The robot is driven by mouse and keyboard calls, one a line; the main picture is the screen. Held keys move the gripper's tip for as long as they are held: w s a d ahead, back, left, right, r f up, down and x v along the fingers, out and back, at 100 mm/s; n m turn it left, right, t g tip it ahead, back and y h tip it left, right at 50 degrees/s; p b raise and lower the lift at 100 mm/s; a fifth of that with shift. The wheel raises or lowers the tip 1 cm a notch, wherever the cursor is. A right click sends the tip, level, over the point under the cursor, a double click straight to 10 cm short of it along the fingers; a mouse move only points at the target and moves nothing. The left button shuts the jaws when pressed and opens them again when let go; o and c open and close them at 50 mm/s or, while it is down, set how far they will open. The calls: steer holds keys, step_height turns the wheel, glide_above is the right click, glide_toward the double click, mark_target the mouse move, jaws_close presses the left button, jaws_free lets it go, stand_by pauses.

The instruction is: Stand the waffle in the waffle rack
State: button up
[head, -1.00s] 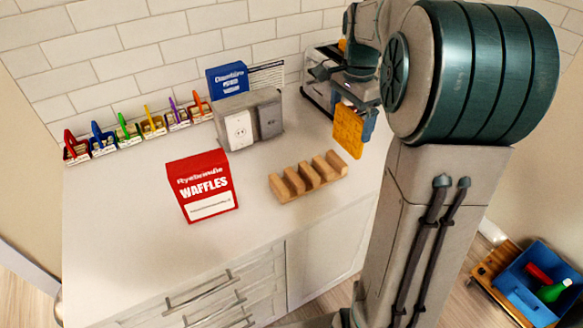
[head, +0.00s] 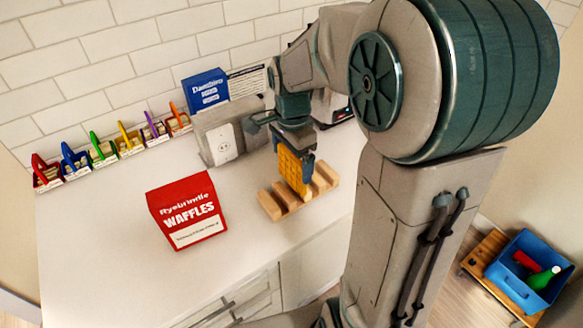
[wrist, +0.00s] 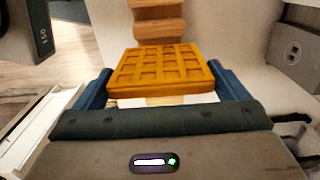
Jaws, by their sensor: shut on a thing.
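The square golden waffle (head: 293,170) is held upright over the wooden waffle rack (head: 270,205) in the head view. My gripper (head: 296,155) is shut on the waffle, with its blue fingers at the waffle's sides. In the wrist view the waffle (wrist: 160,70) sits between both fingers, with rack slats (wrist: 158,28) beyond it. The waffle's lower edge overlaps the rack in the head view. I cannot tell whether it is inside a slot or just above it. My arm and gripper hide part of the rack.
A red waffles box (head: 187,210) stands left of the rack. A grey toaster (head: 222,140) and a blue box (head: 205,88) stand behind. Several small coloured-handle baskets (head: 103,150) line the wall. The front counter is clear.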

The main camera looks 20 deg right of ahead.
mark_target(292, 171)
steer(key=shift+f+p, duration=0.3)
steer(key=shift+f, duration=1.75)
steer(key=shift+f, duration=0.15)
steer(key=o, duration=0.6)
steer(key=shift+f, duration=0.1)
steer(key=shift+c, duration=0.2)
steer(key=shift+o, duration=0.3)
